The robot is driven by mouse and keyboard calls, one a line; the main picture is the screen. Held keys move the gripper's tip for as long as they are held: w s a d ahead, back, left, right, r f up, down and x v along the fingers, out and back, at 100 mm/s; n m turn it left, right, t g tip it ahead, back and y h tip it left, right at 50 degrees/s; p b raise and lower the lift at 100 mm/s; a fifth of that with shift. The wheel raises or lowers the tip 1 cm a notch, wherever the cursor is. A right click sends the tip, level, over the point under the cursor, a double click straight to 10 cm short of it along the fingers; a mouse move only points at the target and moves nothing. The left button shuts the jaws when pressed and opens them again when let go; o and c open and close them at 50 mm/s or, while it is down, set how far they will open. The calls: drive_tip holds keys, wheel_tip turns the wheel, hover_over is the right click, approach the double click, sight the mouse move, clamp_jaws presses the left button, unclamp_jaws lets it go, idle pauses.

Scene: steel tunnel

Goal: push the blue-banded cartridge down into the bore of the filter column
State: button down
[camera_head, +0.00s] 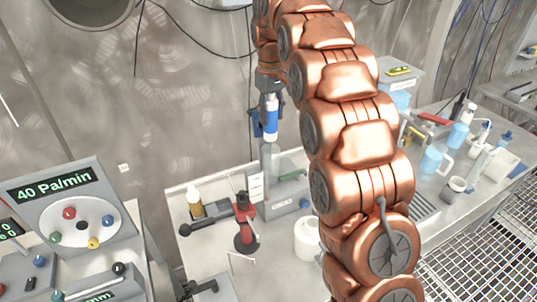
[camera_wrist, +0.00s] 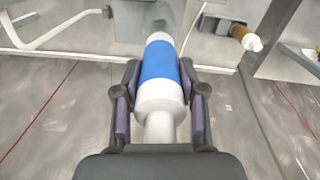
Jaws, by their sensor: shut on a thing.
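The blue-banded cartridge (camera_head: 270,118) is white with a wide blue band. My gripper (camera_head: 265,127) is shut on it, with a finger on each side, and holds it roughly upright above the bench. In the wrist view the cartridge (camera_wrist: 160,62) lies between the dark fingers of my gripper (camera_wrist: 160,85), its far end pointing away from me. A greyish translucent upright tube (camera_head: 269,160), which looks like the filter column, stands directly below the cartridge. The cartridge's lower end is at or just above the tube's top; I cannot tell if it is in the bore.
A brown bottle with a white cap (camera_head: 195,203) and a red stand (camera_head: 244,228) stand left of the tube. A white mug (camera_head: 307,238) is at front right. A panel reading 40 Pa/min (camera_head: 75,215) is at left. My arm hides part of the bench.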

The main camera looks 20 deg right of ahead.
sight(272, 100)
wheel_tip(272, 100, down, 9)
drive_tip(key=shift+b, duration=1.25)
drive_tip(key=shift+f+b, duration=0.4)
drive_tip(key=shift+f, duration=0.25)
drive_tip(key=c, duration=0.7)
unclamp_jaws()
drive_tip(key=shift+o, duration=0.2)
drive_tip(key=shift+r, duration=0.15)
drive_tip(key=shift+r+p, duration=0.5)
drive_tip(key=shift+r, duration=0.2)
drive_tip(key=shift+r+b, duration=1.25)
drive_tip(key=shift+r, duration=2.15)
wheel_tip(272, 100, up, 5)
drive_tip(key=p, duration=0.3)
drive_tip(key=shift+f, duration=0.1)
